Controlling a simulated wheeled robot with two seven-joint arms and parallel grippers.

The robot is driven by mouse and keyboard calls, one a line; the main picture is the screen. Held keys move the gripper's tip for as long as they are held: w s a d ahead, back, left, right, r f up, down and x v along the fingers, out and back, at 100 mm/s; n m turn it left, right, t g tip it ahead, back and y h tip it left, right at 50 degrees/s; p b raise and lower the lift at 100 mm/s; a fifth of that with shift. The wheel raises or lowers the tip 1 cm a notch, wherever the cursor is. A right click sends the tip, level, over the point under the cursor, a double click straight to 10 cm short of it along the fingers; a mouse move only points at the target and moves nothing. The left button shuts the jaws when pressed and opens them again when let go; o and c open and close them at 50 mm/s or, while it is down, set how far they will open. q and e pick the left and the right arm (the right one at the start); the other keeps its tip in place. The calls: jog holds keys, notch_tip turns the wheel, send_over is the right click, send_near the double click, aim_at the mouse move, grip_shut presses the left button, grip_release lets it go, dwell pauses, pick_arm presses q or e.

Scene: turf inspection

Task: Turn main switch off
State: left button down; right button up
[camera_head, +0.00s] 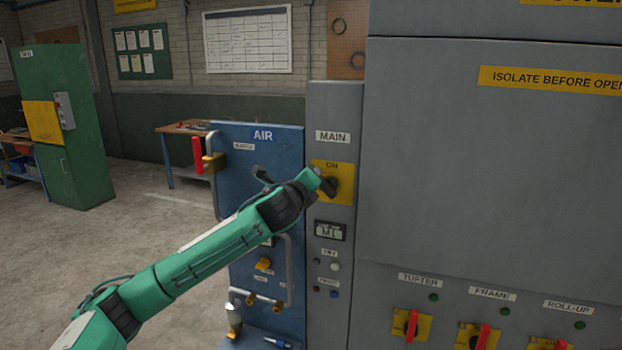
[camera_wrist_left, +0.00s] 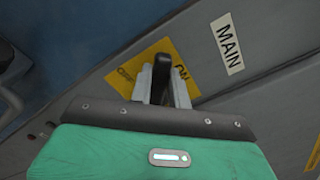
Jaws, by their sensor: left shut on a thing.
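The main switch has a black handle (camera_head: 331,187) on a yellow plate (camera_head: 346,197), on the narrow grey panel under the MAIN label (camera_head: 332,137). "ON" reads at the plate's top in the head view. My left gripper (camera_head: 322,182) reaches it from the lower left and hides part of the plate. In the left wrist view, the pale fingers of my left gripper (camera_wrist_left: 161,82) are shut on the black handle (camera_wrist_left: 161,75), one on each side. The yellow plate (camera_wrist_left: 124,84) shows behind them. My right gripper is in neither view.
A blue AIR panel (camera_head: 268,156) with a red handle (camera_head: 198,155) and pipes stands left of the grey panel. A small display (camera_head: 330,231) sits below the switch. Several red-handled switches (camera_head: 411,326) line the large grey cabinet's lower front. Open floor lies left.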

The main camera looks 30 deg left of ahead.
pick_arm(q)
jog(key=shift+s+a+f+n+b, duration=0.15)
jog(key=shift+f+n+b, duration=0.4)
jog(key=shift+n, duration=0.8)
jog(key=shift+w+a+f+n+b, duration=0.1)
jog(key=shift+a+f+n+b, duration=0.35)
jog(key=shift+n, duration=0.95)
jog(key=shift+s+a+f+n+b, duration=0.1)
jog(key=shift+f+n+b, duration=0.45)
jog(key=shift+n, duration=0.8)
jog(key=shift+f, duration=0.15)
jog(key=c, duration=1.3)
grip_release()
jog(key=shift+s, duration=0.1)
